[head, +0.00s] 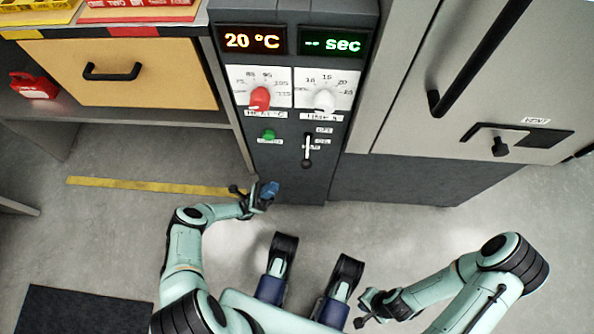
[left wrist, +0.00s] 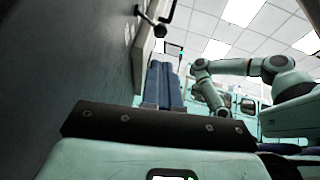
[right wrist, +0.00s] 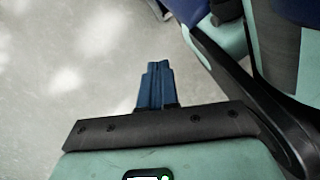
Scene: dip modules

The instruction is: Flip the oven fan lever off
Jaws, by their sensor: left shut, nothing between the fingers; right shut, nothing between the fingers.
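The oven control panel (head: 285,183) stands at the centre of the head view. A small lever (head: 307,150) sits in its lower right part, with a pale upright shaft, a dark knob at the lower end and small labels beside it that are hard to read. My left gripper (head: 270,188) is shut and empty, below and left of the lever, apart from it. Its blue fingers (left wrist: 164,85) show in the left wrist view alongside a dark wall. My right gripper (head: 362,322) is shut and empty low in the head view; its fingers (right wrist: 156,85) point over bare floor.
Above the lever are a red knob (head: 260,98), a white knob (head: 324,101) and a green button (head: 269,134). A cabinet with a black handle and a lever marked VENT (head: 500,147) is at right. A wooden drawer (head: 125,72) is at left.

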